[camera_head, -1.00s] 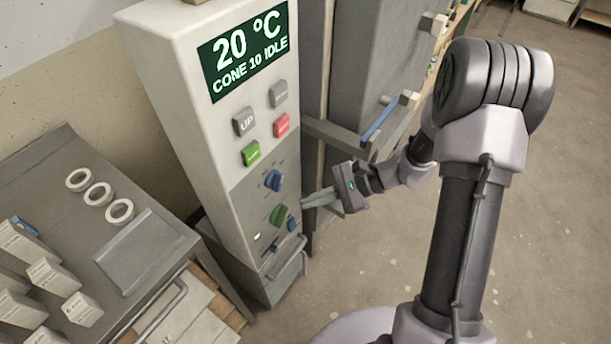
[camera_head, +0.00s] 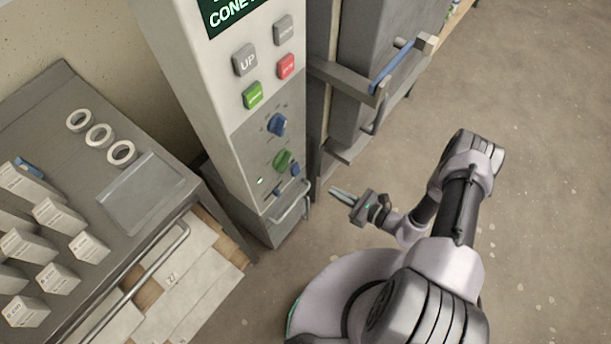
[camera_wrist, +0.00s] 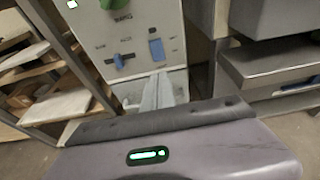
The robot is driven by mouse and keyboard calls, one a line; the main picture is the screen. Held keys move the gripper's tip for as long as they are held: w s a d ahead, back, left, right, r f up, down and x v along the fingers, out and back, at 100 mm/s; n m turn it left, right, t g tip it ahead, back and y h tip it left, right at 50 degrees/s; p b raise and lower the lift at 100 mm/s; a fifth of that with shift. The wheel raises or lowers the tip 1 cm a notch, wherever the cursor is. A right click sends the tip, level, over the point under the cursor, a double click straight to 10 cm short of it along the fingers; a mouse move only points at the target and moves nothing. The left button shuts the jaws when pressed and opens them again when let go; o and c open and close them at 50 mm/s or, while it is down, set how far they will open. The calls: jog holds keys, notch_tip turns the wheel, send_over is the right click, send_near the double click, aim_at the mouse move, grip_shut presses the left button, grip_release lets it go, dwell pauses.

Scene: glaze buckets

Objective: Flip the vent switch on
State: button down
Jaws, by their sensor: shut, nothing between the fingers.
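The kiln control panel (camera_head: 245,145) has a blue knob (camera_head: 277,124), a green knob (camera_head: 282,160) and two small blue controls low down. The wrist view shows these as a blue slider-like lever (camera_wrist: 119,61) on the left and an upright blue rocker switch (camera_wrist: 156,49) on the right. Their labels are too blurred to read, so I cannot tell which is the vent switch. My gripper (camera_head: 338,192) is shut and empty, to the right of the panel's lower end and apart from it. In the wrist view its fingertips (camera_wrist: 160,77) appear just below the rocker switch.
A metal bar handle (camera_head: 290,207) juts out under the panel. The kiln door handle (camera_head: 392,66) sticks out at the upper right. A grey cart (camera_head: 50,110) with white rings (camera_head: 100,135) and labelled blocks stands left. The floor right of my arm is clear.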

aim_at(298, 173)
jog(key=b+x, duration=0.4)
jog(key=x, duration=0.8)
jog(key=shift+w+a+f, duration=0.2)
jog(key=shift+a, duration=0.1)
jog(key=shift+w+a, duration=0.2)
jog(key=shift+a, duration=0.05)
